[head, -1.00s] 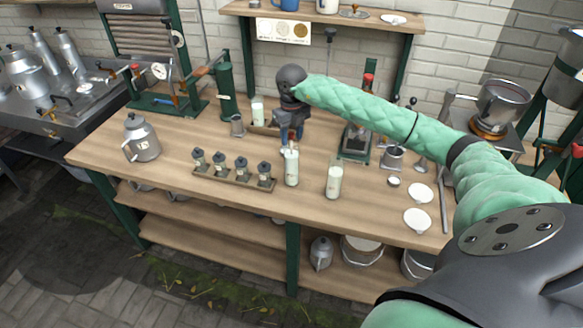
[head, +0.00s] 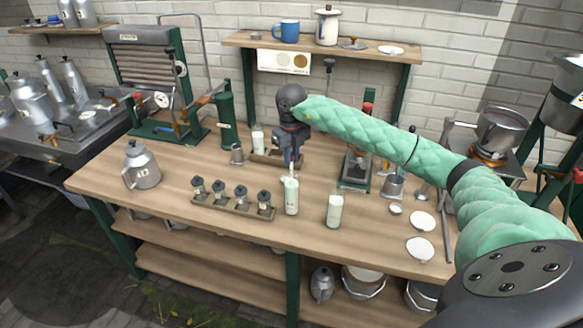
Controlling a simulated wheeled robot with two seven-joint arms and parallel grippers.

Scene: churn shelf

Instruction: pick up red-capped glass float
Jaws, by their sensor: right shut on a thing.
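My right gripper (head: 291,159) comes in from the right and points down above the middle of the bench. It is shut on the thin upper part of the red-capped glass float (head: 291,171), just above a tall glass of milk (head: 291,197). Only a small pale and reddish piece of the float shows; the gripper hides its top. I cannot tell whether its lower end is still inside the glass. My left gripper is not in view.
A second glass of milk (head: 334,210) stands close on the right. A rack of small dark-capped jars (head: 232,206) lies on the left, with a metal can (head: 141,167) beyond it. A green stand (head: 356,168) is behind, partly under my arm. White lids (head: 420,248) lie at right.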

